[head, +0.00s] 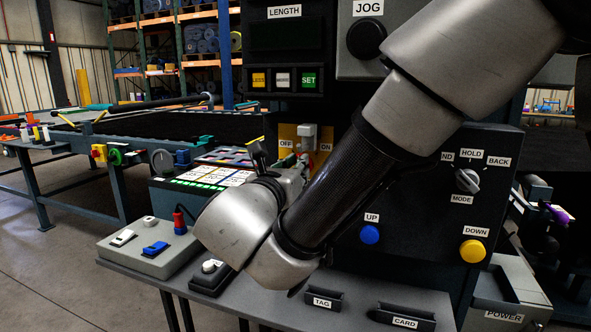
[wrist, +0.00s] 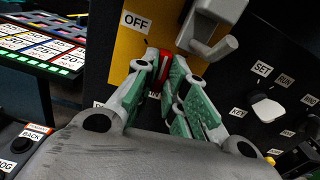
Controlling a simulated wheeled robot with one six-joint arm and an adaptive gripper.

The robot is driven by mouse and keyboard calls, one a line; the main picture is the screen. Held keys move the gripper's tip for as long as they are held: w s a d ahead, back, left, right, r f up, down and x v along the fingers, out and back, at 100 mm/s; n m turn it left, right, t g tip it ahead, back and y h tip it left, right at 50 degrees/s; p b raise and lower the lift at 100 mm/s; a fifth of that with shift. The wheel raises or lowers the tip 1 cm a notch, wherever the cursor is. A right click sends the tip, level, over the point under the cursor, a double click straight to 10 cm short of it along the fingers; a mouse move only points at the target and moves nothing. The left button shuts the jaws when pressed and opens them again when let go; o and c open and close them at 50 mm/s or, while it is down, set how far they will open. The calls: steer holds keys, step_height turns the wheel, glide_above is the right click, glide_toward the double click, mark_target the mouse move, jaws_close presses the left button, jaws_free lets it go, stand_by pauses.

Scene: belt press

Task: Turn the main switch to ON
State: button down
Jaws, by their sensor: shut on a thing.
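The main switch is on a yellow plate (head: 287,133) with an OFF label on the left and an ON label on the right. In the wrist view the plate (wrist: 128,50) and its OFF label show; the ON label does not. My gripper (wrist: 163,75) has its green-padded fingers closed around a small red handle (wrist: 165,62) with a pale mark, low on the plate. The fingers hide most of the handle, so its exact angle is hard to tell. In the head view my gripper is at the plate's lower part, partly behind my arm, and the red handle is hidden.
A grey block with a protruding bar (wrist: 212,38) sits on the plate just above my fingers; it also shows in the head view (head: 306,131). A slanted keypad (head: 210,175) and a small control box (head: 150,248) are left.

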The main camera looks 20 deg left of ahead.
steer(key=shift+d+f+m, duration=0.1)
steer(key=shift+d+m, duration=0.05)
steer(key=shift+m, duration=2.3)
steer(key=shift+d+f+m, duration=0.1)
steer(key=shift+m, duration=2.35)
steer(key=c, duration=1.7)
jaws_free()
steer(key=shift+c, duration=0.2)
